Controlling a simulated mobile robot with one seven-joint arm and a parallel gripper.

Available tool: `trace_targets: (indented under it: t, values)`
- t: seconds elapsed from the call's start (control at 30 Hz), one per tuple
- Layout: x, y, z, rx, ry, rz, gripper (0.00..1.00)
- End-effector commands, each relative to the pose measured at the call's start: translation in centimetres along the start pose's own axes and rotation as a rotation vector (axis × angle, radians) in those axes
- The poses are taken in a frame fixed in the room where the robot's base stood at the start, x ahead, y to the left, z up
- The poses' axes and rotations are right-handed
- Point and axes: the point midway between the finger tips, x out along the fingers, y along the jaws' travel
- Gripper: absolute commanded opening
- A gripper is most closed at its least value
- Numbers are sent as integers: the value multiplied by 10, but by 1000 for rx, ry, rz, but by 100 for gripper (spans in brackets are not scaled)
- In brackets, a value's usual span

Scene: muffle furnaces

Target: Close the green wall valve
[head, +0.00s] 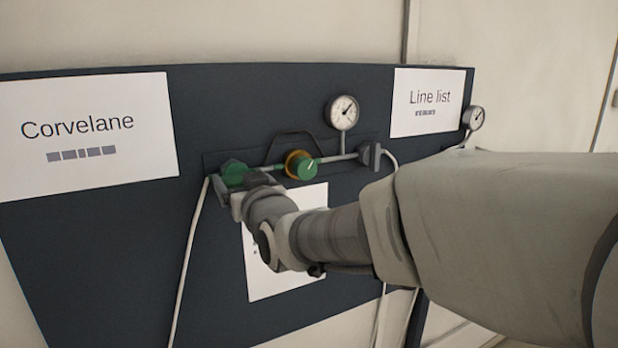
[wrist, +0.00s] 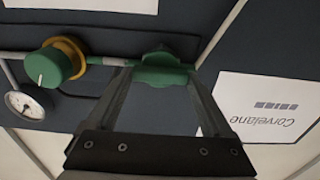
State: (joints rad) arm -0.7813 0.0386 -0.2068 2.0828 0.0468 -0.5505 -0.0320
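A green wing-shaped valve handle (head: 234,169) sits at the left end of a pipe on the dark wall panel. In the wrist view the green valve handle (wrist: 163,70) lies between the tips of my gripper (wrist: 160,84). The two fingers are apart, one on each side of it; I cannot tell whether they touch it. In the head view my gripper (head: 233,190) is at the handle and partly hides it. A round green knob (head: 306,168) with a yellow-orange collar sits on the same pipe to the right.
A gauge (head: 343,112) stands above the pipe and another gauge (head: 473,118) is at the panel's right edge. A Corvelane sign (head: 92,150) and a Line list sheet (head: 429,115) are on the panel. A white hose (head: 188,255) hangs below the handle.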

Motion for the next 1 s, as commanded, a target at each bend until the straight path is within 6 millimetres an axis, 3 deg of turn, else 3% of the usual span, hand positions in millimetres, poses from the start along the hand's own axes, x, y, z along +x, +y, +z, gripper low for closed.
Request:
trace_targets:
  t: [0.03,0.1,0.57,1.0]
  values:
    - [0,0,0,0,0,0,41]
    - [0,0,0,0,0,0,29]
    - [0,0,4,-119,1,1,29]
    - [0,-1,4,-508,1,1,29]
